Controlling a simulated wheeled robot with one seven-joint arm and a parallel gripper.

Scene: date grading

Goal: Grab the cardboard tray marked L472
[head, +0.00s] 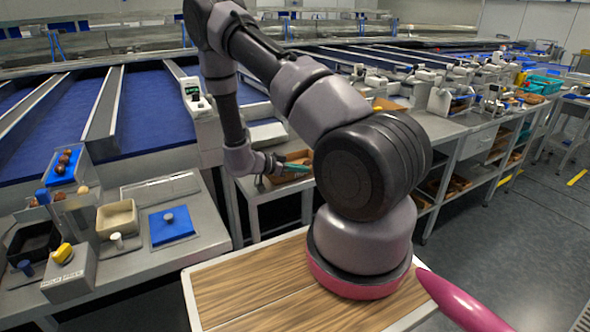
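A brown cardboard tray (284,181) is on the bench at the middle of the head view, partly hidden behind my gripper and arm. Another brown cardboard piece (388,104) lies farther back on the long bench. No L472 marking is readable on either. My gripper (284,167) is at the near tray, over or against its left part; I cannot tell whether it touches. Teal pieces show at the gripper's end. The fingers are too small to tell open from shut.
A left bench holds a beige bin (117,218), a blue pad (171,226) with a grey knob, a black tray (33,246) and a box with a yellow button (70,270). Brown trays (455,184) fill lower shelves at right. The floor at right (500,240) is clear.

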